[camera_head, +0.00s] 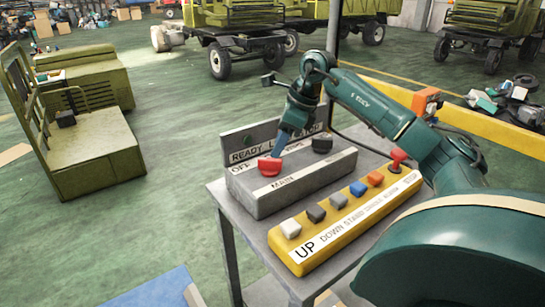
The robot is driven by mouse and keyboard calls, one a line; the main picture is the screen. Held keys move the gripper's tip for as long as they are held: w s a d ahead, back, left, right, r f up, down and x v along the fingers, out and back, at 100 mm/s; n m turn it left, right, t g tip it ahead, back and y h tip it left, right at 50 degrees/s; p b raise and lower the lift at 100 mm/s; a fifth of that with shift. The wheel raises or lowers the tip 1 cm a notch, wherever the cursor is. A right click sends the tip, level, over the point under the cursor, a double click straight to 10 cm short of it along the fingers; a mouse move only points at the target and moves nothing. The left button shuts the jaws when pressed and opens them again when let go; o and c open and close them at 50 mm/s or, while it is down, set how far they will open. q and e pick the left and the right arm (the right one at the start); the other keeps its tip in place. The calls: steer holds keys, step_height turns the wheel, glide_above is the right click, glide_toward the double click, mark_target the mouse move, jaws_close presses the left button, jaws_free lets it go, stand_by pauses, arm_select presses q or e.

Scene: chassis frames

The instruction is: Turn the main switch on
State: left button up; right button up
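My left gripper is not in view.
A black knob (322,143) sits on the right of the box. In front lies a yellow panel (338,231) with several coloured buttons and a red-topped lever (398,157). The grey table (222,197) has green floor to its left. Green vehicles stand behind.

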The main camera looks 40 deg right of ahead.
mark_target(271, 159)
steer(key=x, duration=0.5)
steer(key=shift+w, duration=0.1)
jaws_close()
